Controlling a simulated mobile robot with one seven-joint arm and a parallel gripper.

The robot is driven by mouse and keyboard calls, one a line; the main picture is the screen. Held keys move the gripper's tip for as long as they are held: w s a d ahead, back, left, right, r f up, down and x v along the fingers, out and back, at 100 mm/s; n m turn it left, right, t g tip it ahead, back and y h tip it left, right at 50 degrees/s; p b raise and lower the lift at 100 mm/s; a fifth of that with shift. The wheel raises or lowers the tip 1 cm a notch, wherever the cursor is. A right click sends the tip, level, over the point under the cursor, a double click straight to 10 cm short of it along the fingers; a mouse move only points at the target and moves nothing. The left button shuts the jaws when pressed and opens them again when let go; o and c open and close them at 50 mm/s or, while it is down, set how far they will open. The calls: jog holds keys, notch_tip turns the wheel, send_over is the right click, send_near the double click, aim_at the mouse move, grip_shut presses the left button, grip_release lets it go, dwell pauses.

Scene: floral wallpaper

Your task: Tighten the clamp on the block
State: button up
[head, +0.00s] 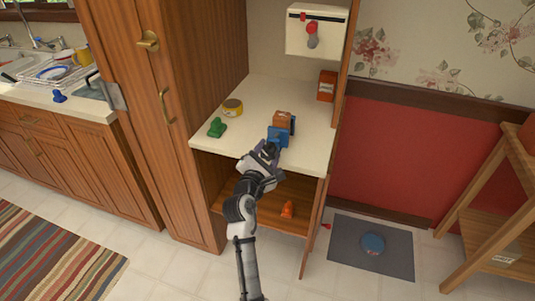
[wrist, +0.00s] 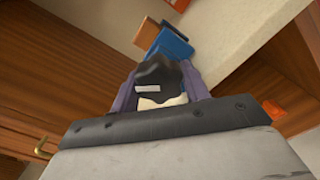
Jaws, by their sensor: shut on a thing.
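A blue clamp (head: 277,136) stands near the front edge of the cream cupboard shelf. An orange-brown block (head: 281,119) sits at the clamp, between its blue parts. In the wrist view the clamp (wrist: 172,42) is at the top, with a sliver of the block (wrist: 145,27) to its left. My gripper (head: 268,150) is at the clamp's front. In the wrist view its purple fingers are shut on a black knob (wrist: 160,75) with a pale mark, on the clamp's near side. Whether the jaw touches the block cannot be told.
On the same shelf are a green object (head: 217,128), a yellow-brown tin (head: 232,107) and a reddish box (head: 327,86). A cream box with a red part (head: 317,31) hangs above. An orange object (head: 288,209) lies on the lower shelf. An open cupboard door stands left.

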jog(key=m+b, duration=0.1)
jog(key=m, duration=0.3)
jog(key=m+b, duration=0.2)
jog(key=m, duration=0.1)
jog(key=shift+m, duration=0.3)
jog(key=m+b, duration=0.2)
jog(key=m, duration=0.2)
jog(key=shift+a+m, duration=0.1)
jog(key=shift+m, duration=0.2)
jog(key=m+b, duration=0.2)
jog(key=m, duration=0.1)
jog(key=shift+m, duration=0.3)
jog(key=m+b, duration=0.3)
jog(key=m, duration=0.1)
jog(key=m+b, duration=0.2)
jog(key=m, duration=0.2)
jog(key=shift+b, duration=0.35)
jog(key=m+b, duration=0.2)
jog(key=m, duration=0.1)
jog(key=shift+m, duration=0.3)
jog(key=shift+d+r+m+b, duration=0.1)
jog(key=shift+m+b, duration=0.5)
jog(key=shift+m, duration=0.3)
jog(key=shift+d+r+m+b, duration=0.1)
jog(key=shift+m+b, duration=0.5)
jog(key=shift+m, duration=0.3)
